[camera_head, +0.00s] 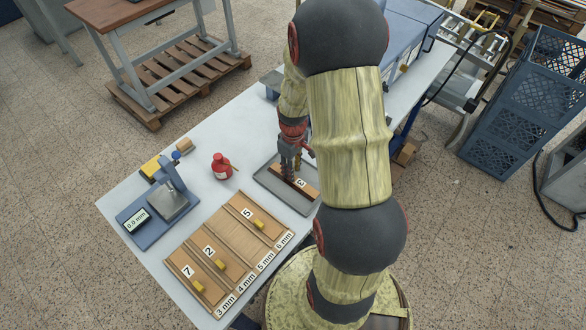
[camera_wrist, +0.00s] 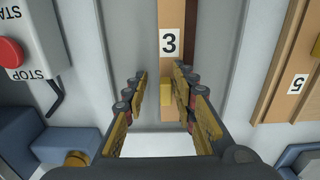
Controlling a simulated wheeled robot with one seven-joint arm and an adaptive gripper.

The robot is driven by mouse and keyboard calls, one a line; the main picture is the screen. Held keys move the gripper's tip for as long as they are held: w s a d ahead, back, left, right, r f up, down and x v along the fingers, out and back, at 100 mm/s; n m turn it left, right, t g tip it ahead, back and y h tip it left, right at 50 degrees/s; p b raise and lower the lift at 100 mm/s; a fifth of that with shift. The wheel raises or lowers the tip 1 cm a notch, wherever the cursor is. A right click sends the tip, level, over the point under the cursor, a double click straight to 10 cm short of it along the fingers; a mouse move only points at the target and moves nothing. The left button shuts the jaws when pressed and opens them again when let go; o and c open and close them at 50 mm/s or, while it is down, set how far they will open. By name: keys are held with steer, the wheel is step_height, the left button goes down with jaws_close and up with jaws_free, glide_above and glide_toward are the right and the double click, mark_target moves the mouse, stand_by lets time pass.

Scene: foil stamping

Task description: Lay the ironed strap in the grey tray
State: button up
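A long tan strip (camera_wrist: 170,75) marked "3", with a yellow grip block (camera_wrist: 166,92) on it, lies in the grey tray (camera_wrist: 120,22). In the head view the strip (camera_head: 308,190) lies inside the tray (camera_head: 265,181), partly hidden by my gripper. My gripper (camera_head: 291,174) points down over the strip. In the wrist view its fingers (camera_wrist: 161,86) stand apart on either side of the yellow block. The right finger is close to the block, and a gap shows on the left. Whether the strip is the ironed strap cannot be told from its look.
A wooden rack (camera_head: 235,240) with strips 7, 2 and 5 and millimetre labels stands left of the tray. A STOP box (camera_wrist: 28,45) is close by in the wrist view.

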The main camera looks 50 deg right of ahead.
steer(key=shift+o, duration=0.3)
step_height(320, 180, up, 12)
stand_by(0.5)
stand_by(0.3)
